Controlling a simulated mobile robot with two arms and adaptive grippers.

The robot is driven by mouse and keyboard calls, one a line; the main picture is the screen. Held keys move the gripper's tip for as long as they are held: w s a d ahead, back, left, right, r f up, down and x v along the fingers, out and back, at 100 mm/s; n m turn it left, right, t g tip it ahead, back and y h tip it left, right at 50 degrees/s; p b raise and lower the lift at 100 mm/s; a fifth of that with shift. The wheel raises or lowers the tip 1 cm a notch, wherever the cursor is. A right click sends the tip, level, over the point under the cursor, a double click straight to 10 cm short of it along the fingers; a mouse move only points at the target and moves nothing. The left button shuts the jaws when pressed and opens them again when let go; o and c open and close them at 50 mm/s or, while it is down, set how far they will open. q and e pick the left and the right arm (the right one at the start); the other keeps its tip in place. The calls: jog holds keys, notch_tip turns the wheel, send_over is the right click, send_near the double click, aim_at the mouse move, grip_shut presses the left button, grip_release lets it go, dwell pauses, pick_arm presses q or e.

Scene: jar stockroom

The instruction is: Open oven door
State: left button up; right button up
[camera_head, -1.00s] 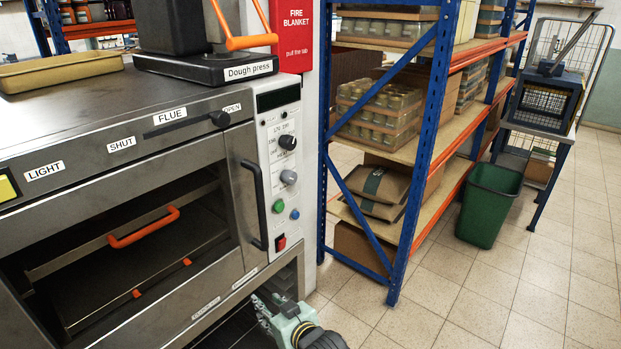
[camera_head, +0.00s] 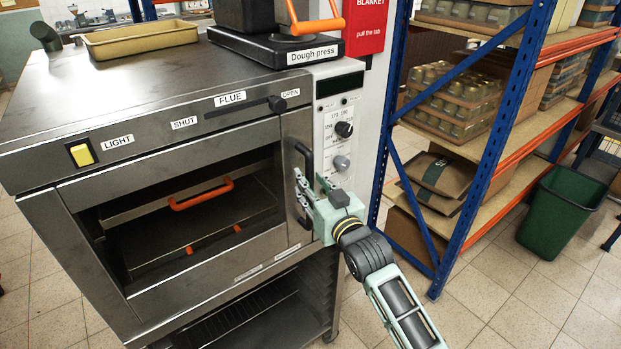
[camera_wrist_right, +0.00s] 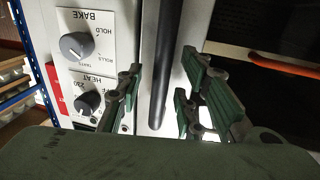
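The steel oven (camera_head: 150,110) stands at the left in the head view. Its front door (camera_head: 297,185) looks shut, with a dark window and a black upright bar handle (camera_head: 305,160) at its right edge. The handle also shows in the right wrist view (camera_wrist_right: 167,60), running between the fingers. My right gripper (camera_head: 306,188) is at the handle's lower part. In the right wrist view the fingers (camera_wrist_right: 163,98) are open, one on each side of the bar, with gaps visible. My left gripper is not in view.
A control panel with knobs (camera_head: 344,129) is just right of the handle. A dough press (camera_head: 275,45) and a tan tray (camera_head: 140,38) sit on the oven top. A blue-orange shelf rack (camera_head: 508,110) and a green bin (camera_head: 558,215) stand right. The floor before the rack is clear.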

jog(key=shift+w+a, duration=0.4)
jog(key=shift+w, duration=0.2)
jog(key=shift+d, duration=0.1)
jog(key=shift+c, duration=0.3)
grip_shut()
